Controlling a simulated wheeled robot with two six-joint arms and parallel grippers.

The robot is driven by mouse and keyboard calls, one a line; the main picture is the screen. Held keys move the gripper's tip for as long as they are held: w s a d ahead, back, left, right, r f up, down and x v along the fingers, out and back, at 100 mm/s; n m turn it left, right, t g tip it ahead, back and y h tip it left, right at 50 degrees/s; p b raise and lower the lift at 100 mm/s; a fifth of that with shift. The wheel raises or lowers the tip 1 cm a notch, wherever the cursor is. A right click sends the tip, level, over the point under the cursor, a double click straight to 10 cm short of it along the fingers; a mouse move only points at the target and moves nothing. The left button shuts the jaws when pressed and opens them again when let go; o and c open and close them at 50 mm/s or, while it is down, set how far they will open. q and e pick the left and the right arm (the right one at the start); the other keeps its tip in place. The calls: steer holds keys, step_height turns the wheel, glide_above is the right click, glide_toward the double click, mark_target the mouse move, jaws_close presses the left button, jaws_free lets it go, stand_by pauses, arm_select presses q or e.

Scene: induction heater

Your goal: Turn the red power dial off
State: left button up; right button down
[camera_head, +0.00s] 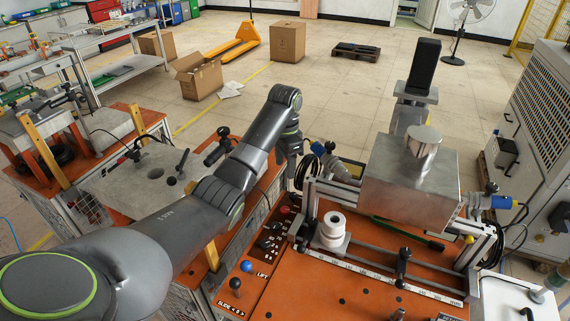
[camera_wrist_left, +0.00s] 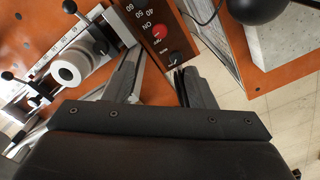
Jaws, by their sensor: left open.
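The red power dial (camera_wrist_left: 159,31) is a round knob on a dark panel with white lettering, including "ON" and numbers. In the left wrist view it lies just beyond the fingertips and between their lines. In the head view the red dial (camera_head: 285,211) is small, at the upper end of the control panel. My left gripper (camera_head: 297,180) points down above and beside that end of the panel. Its two fingers stand apart and empty in the left wrist view (camera_wrist_left: 157,80). I see no contact with the dial. My right gripper is not in view.
The orange bench carries the induction heater box (camera_head: 408,179) on an aluminium frame. A white spool-shaped part (camera_head: 332,229) stands close right of the panel. Levers with a blue knob (camera_head: 246,266) and a black knob (camera_head: 236,284) rise nearer. A grey-topped bench (camera_head: 140,185) stands left.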

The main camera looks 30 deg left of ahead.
arm_select(q)
steer(key=m+b, duration=0.9)
steer(key=m, duration=0.9)
glide_above(285, 209)
step_height(285, 209, down, 6)
steer(key=f, duration=0.1)
step_height(285, 209, down, 11)
steer(key=p, duration=0.2)
steer(key=shift+r+p, duration=0.2)
steer(key=shift+p, duration=0.1)
